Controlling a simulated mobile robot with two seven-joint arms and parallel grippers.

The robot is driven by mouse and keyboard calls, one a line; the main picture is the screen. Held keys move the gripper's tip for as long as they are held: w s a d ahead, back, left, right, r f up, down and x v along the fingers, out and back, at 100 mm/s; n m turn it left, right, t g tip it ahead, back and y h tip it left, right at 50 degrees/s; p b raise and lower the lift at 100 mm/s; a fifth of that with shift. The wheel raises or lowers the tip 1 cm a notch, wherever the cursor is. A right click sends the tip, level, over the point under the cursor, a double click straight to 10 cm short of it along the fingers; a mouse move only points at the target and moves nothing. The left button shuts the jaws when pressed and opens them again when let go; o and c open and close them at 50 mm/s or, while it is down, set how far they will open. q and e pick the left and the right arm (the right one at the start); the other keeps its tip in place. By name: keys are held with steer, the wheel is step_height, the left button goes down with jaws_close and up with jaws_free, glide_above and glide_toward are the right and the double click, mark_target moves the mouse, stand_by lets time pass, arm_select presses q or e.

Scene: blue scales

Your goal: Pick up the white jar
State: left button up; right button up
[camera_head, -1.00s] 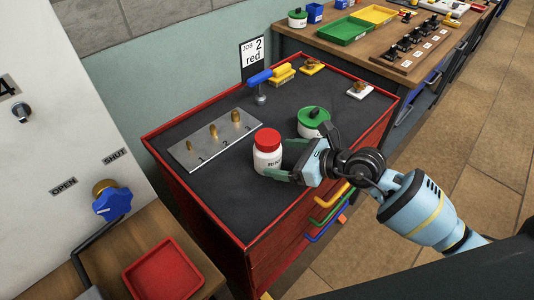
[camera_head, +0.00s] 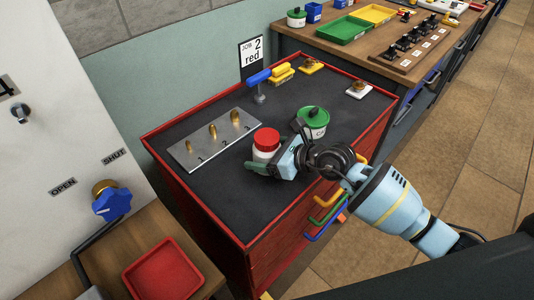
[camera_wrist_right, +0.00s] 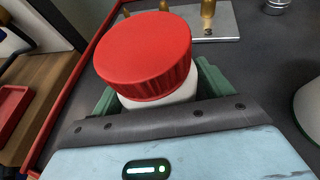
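The white jar with a red lid (camera_head: 266,139) stands upright on the dark top of the red cabinet; its lower part is hidden by my right gripper. My right gripper (camera_head: 264,160) is at the jar, with its green fingers on either side of it. In the right wrist view the red lid (camera_wrist_right: 145,55) is close and large, with the white body between the open fingers (camera_wrist_right: 160,95). Whether either finger touches the jar cannot be made out. My left gripper is not in view.
A green-lidded jar (camera_head: 313,121) stands close behind my right wrist. A metal plate with brass pegs (camera_head: 215,140) lies left of the white jar. A blue-handled tool (camera_head: 259,80) and a sign (camera_head: 252,56) stand behind. The cabinet's front left top is clear.

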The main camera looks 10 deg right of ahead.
mark_target(264, 144)
steer(key=c, duration=0.8)
steer(key=shift+c, duration=0.2)
steer(key=shift+r, duration=0.1)
